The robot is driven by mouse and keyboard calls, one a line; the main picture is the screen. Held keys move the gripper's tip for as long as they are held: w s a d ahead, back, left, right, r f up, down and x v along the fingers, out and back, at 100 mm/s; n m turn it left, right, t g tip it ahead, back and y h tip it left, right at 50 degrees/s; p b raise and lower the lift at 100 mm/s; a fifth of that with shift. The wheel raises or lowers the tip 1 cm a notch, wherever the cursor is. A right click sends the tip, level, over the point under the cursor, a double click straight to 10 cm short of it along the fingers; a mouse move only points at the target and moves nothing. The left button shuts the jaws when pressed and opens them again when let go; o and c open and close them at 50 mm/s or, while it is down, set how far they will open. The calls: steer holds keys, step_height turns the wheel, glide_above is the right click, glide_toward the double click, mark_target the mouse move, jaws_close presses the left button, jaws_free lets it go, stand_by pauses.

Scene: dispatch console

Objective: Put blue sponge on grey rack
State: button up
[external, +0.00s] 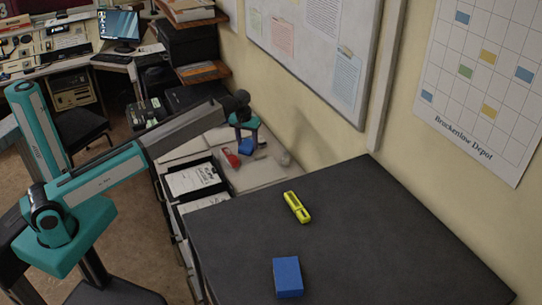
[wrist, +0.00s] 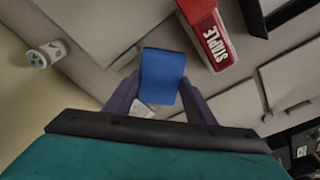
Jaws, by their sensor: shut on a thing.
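My gripper (external: 245,138) is at the end of my outstretched arm, over the light console top by the wall. It is shut on a blue block (external: 246,147), which looks like a sponge. In the wrist view the blue block (wrist: 162,72) sits between the two purple fingers of my gripper (wrist: 160,95). A second blue block (external: 287,277) lies on the dark grey top in the foreground, apart from my gripper. I cannot tell from looks alone which one is the named sponge. I cannot pick out a grey rack for certain.
A white cylinder (wrist: 47,54) is at the left there.

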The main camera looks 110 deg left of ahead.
mark_target(247, 145)
steer(key=shift+f+p, duration=0.3)
steer(key=shift+f, duration=1.1)
steer(key=shift+f, duration=0.15)
steer(key=o, duration=0.7)
steer(key=shift+o, duration=0.2)
step_height(247, 145, up, 12)
steer(key=d+b, duration=0.1)
steer(key=b, duration=0.1)
steer(key=shift+d, duration=0.4)
steer(key=o, duration=0.9)
